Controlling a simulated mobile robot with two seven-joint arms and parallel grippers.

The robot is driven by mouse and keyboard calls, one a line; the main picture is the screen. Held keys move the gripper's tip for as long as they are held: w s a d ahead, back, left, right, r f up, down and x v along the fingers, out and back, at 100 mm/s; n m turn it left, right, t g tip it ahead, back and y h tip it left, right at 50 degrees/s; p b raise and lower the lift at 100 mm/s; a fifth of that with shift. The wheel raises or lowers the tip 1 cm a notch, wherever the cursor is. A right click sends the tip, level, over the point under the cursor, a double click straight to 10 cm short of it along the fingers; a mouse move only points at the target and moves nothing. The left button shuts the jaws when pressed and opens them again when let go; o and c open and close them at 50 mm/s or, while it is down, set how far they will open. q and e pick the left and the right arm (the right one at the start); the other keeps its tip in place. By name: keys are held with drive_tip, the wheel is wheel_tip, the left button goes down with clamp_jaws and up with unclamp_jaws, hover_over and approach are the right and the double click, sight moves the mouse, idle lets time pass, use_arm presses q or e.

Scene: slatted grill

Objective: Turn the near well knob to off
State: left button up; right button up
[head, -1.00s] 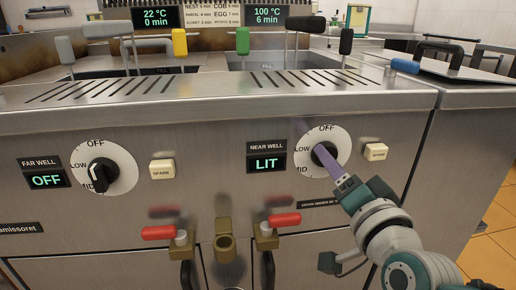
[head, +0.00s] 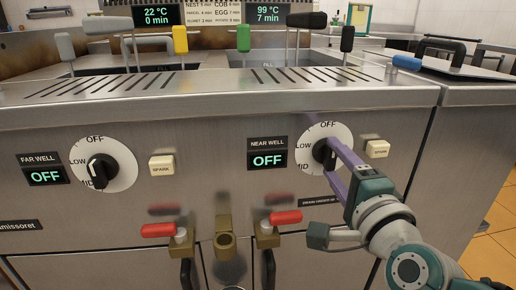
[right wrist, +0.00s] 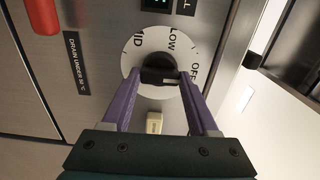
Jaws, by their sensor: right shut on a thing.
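The near well knob (head: 322,152) is black on a white dial (head: 311,137) marked OFF, LOW and MID. The near well display (head: 267,160) reads OFF. My right gripper (head: 328,147) reaches in from the lower right, its purple fingers one on each side of the knob. In the right wrist view both fingertips (right wrist: 160,76) close on the knob (right wrist: 159,61). The fingers partly hide the knob in the head view, so its exact pointer direction is hard to tell. My left gripper is not in view.
The far well knob (head: 97,171) and its OFF display (head: 45,176) are at left. A spark button (head: 377,149) sits close right of the gripped dial. Red-handled taps (head: 285,217) stick out below. Coloured handles (head: 243,39) stand above the slatted top.

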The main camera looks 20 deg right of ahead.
idle(0.5)
drive_tip(key=o, duration=1.4)
drive_tip(key=p+v, duration=0.1)
drive_tip(key=v, duration=0.9)
drive_tip(key=shift+d+p, duration=0.1)
drive_tip(key=shift+p, duration=0.3)
